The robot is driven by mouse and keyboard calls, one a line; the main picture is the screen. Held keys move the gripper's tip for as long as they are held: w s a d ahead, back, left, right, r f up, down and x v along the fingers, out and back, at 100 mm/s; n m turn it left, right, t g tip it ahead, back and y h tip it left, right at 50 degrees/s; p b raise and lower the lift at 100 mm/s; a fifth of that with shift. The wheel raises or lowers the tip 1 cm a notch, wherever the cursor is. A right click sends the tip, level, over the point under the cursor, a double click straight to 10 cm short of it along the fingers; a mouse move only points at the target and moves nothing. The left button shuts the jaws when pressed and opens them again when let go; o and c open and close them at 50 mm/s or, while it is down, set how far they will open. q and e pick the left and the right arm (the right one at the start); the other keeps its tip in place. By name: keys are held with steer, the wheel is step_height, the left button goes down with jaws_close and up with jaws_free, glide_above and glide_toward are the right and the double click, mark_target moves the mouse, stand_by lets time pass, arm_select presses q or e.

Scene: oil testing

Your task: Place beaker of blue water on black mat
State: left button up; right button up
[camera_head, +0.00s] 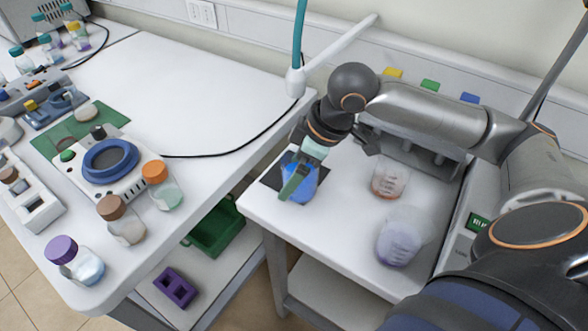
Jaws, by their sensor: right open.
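The beaker of blue water (303,188) stands on the black mat (271,177), near the left edge of the right-hand table. The mat shows at the beaker's left and behind it. My right gripper (301,172) reaches down from the right, with its greenish fingers at the beaker. One finger crosses in front of the blue water; the other is partly hidden. The gripper is open, but I cannot tell whether a finger touches the glass. My left gripper is not in view.
On the same table stand a beaker of reddish liquid (389,179) and a beaker of purple liquid (399,243). A grey rack (420,153) stands behind. The left table (190,95) holds a hotplate (111,162) and several capped bottles. A gap separates the tables.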

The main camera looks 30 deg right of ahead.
arm_select(q)
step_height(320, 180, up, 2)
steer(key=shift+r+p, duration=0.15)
steer(key=shift+p, duration=1)
arm_select(e)
steer(key=v, duration=1.2)
steer(key=shift+r, duration=0.15)
